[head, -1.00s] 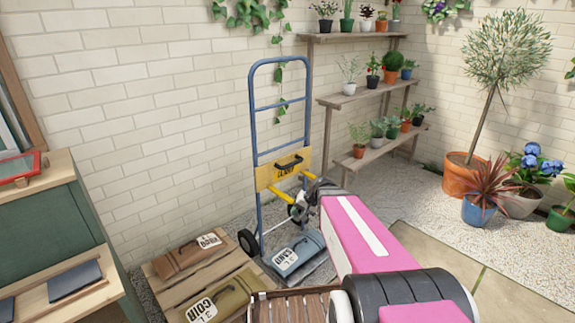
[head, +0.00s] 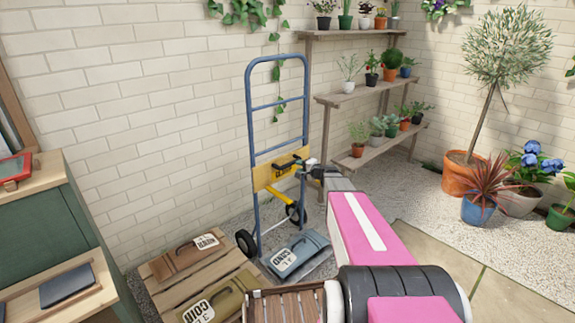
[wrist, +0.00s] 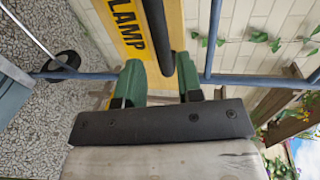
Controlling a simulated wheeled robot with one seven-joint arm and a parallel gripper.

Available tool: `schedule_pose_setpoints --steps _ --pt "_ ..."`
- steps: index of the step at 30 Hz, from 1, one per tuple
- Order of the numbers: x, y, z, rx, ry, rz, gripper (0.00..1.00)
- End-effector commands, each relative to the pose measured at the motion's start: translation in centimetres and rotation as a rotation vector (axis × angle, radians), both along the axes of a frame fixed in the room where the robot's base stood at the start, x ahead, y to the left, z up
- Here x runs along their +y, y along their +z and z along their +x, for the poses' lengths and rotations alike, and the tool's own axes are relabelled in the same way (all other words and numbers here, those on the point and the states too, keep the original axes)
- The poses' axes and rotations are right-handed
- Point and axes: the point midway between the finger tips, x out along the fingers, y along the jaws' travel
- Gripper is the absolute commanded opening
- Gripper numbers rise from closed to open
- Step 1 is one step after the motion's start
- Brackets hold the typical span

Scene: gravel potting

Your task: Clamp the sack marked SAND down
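The blue-grey sack with a white label (head: 310,244), apparently reading SAND, lies at the foot of the blue hand truck (head: 252,130). A yellow clamp board (head: 263,179) with a black bar handle (head: 290,167) spans the truck's frame above the sack, apart from it. My gripper (head: 309,166) is at the right end of the handle. In the wrist view, the green fingers of my gripper (wrist: 161,78) are spread, with the end of the black bar (wrist: 155,30) between their tips. A gap shows on both sides. The board (wrist: 125,25) reads "LAMP" there.
Brown (head: 185,257) and olive (head: 215,300) sacks lie on a wooden pallet (head: 240,262) left of the truck. A slatted wooden thing (head: 285,305) is in front. Plant shelves (head: 345,98) stand right of the truck; a green cabinet (head: 55,225) is at left.

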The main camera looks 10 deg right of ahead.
Motion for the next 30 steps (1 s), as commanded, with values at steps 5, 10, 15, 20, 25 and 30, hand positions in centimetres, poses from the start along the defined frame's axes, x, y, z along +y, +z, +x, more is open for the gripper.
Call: schedule_pose_setpoints --steps 5,10,15,20,25,30 --pt "1.5 -0.7 2.5 0.0 0.002 0.0 0.34" --pt "3.2 -1.3 5.0 0.0 0.002 0.0 0.34" --pt "4.6 -1.8 7.0 0.001 0.002 -0.001 0.34" --pt "5.1 -1.9 7.6 0.0 0.001 -0.001 0.34" --pt "5.1 -1.9 7.6 0.0 0.001 -0.001 0.34" --pt "5.1 -1.9 7.6 0.0 0.001 -0.001 0.0"
